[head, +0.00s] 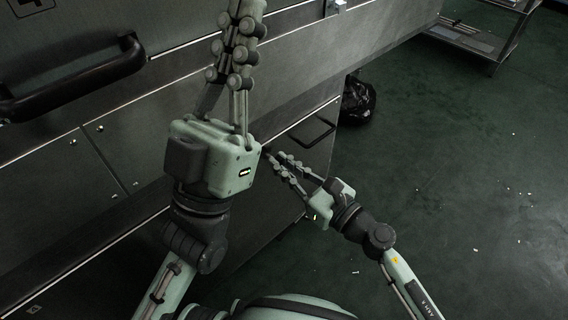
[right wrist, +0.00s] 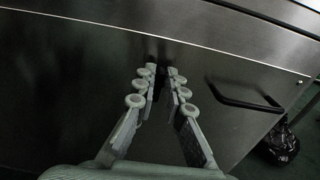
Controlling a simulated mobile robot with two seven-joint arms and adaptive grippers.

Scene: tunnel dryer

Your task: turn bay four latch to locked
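A dark panel with part of a number plate (head: 32,4), apparently a 4, is at the top left in the head view. A small pale metal fitting (head: 335,6) sits at the top edge; I cannot tell whether it is the bay four latch. My left gripper (head: 240,35) is raised in front of the steel front, its fingers close together and its tips cut off by the top edge. My right gripper (head: 278,162) is lower, facing the lower steel panel.
A black bar handle (head: 75,80) is on the upper left panel. A smaller black handle (head: 312,132) is on the lower panel right of my right gripper. A black bag (head: 357,100) and a metal rack (head: 480,35) stand on the green floor, which is mostly open at right.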

